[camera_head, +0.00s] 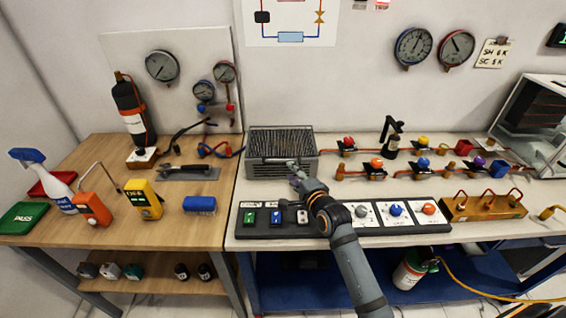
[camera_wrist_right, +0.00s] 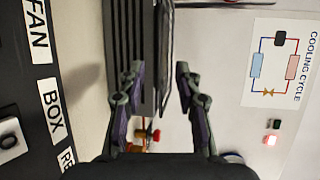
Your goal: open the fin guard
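A grey finned box (camera_head: 265,170) stands at the back left of the white bench, with a dark wire-like grille, seemingly the fin guard (camera_head: 281,141), on top. A bar runs along its upper front edge. My right gripper (camera_head: 294,172) is at the box's front right. In the right wrist view, the gripper (camera_wrist_right: 158,82) is open, its two fingers apart on either side of the box's slatted edge (camera_wrist_right: 145,50) and a thin dark frame (camera_wrist_right: 166,50). I cannot tell whether either finger touches. My left gripper is not in view.
A black panel with switches (camera_head: 275,231) and knobs lies along the bench front, below my right arm. Valves on copper pipes (camera_head: 376,163) stand to the right of the box. A wooden table (camera_head: 150,232) with tools adjoins on the left.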

